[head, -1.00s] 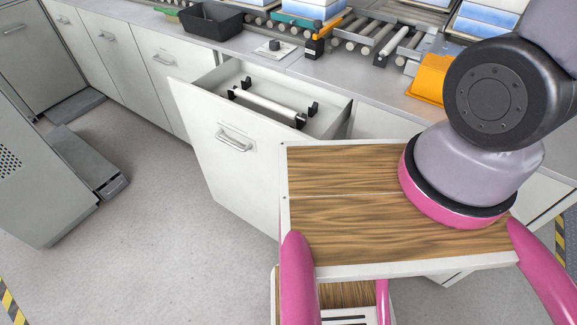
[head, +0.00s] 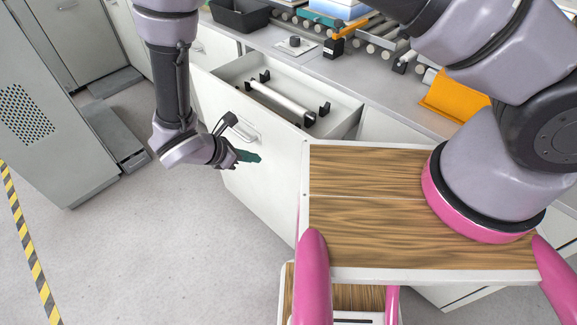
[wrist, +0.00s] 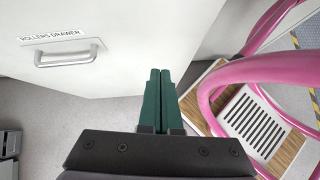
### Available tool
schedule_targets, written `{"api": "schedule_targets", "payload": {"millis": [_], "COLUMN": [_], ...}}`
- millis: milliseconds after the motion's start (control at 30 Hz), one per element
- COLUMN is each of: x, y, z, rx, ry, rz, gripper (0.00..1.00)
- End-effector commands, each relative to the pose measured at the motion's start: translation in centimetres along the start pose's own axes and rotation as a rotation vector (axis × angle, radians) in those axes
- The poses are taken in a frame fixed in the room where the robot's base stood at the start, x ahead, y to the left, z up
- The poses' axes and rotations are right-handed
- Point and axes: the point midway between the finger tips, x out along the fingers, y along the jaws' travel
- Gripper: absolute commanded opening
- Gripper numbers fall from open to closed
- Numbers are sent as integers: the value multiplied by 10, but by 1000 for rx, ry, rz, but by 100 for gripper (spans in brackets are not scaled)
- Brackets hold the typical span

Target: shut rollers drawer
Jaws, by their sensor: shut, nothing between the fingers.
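The rollers drawer (head: 265,180) is a white drawer pulled out from the counter. Its open top shows a grey roller (head: 282,100) lying between black holders. Its front has a silver handle (head: 243,131), and the wrist view shows this handle (wrist: 65,55) under a label reading "ROLLERS DRAWER". My gripper (head: 258,157) is in front of the drawer front, below and right of the handle in the head view. In the wrist view its green fingers (wrist: 158,85) are together and empty, pointing toward the drawer front's lower part. I cannot tell whether they touch it.
A grey cabinet (head: 60,120) stands at the left. Open floor lies in front of the drawer.

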Motion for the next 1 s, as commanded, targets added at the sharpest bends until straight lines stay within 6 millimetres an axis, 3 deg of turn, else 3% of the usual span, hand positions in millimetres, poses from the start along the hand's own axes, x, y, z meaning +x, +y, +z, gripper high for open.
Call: {"api": "schedule_targets", "payload": {"millis": [33, 100, 233, 467, 800, 1000], "x": [6, 11, 16, 44, 116, 135], "y": [-8, -15, -20, -20, -15, -10], "z": [-16, -29, -40, -39, -36, -16], "rx": [-52, -97, -136, -139, -137, -135], "ry": [-17, -32, -43, -45, -44, -42], "rz": [21, 41, 58, 55, 55, 57], "gripper": [0, 0, 0, 0, 0, 0]}}
